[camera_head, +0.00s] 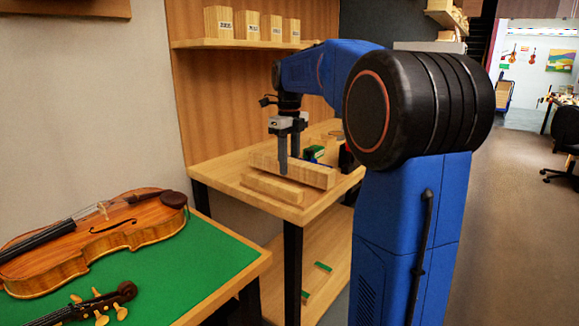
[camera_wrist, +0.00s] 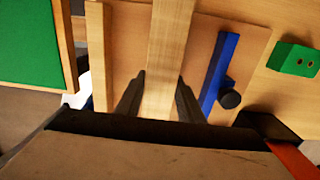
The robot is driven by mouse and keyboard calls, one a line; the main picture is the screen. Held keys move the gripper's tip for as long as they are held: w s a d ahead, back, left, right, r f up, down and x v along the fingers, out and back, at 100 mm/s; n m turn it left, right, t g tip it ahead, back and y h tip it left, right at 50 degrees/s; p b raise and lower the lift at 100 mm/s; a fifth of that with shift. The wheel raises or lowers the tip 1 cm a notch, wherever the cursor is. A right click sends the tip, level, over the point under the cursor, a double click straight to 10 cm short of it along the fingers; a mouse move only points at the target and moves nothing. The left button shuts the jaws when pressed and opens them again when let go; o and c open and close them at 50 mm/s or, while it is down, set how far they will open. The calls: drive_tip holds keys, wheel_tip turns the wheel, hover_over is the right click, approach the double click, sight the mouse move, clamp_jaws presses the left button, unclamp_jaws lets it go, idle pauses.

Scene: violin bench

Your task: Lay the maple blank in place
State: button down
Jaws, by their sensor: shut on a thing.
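The maple blank, a long pale wooden bar (camera_head: 316,177), is held between the fingers of my gripper (camera_head: 289,164) over the wooden bench. In the wrist view the blank (camera_wrist: 170,40) runs lengthwise between the two dark fingers of my gripper (camera_wrist: 161,78). Below it is a flat brown board (camera_wrist: 130,45). A pale wooden strip (camera_wrist: 98,55) runs along the board's left side, apart from the blank. A blue bar (camera_wrist: 217,72) with a black knob (camera_wrist: 230,99) lies to the right, slightly slanted. I cannot tell whether the blank touches the board.
A green block (camera_wrist: 295,59) with two holes is on the bench to the right. A violin (camera_head: 100,235) lies on a green-topped table (camera_head: 200,265) at front left, with a scroll and pegs (camera_head: 95,303). Small wooden blocks stand on the wall shelf (camera_head: 240,44) above.

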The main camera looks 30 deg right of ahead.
sight(289, 160)
drive_tip(key=shift+f, duration=0.55)
drive_tip(key=shift+a, duration=0.1)
drive_tip(key=c, duration=1.2)
unclamp_jaws()
drive_tip(key=shift+f, duration=0.1)
wheel_tip(289, 160, up, 12)
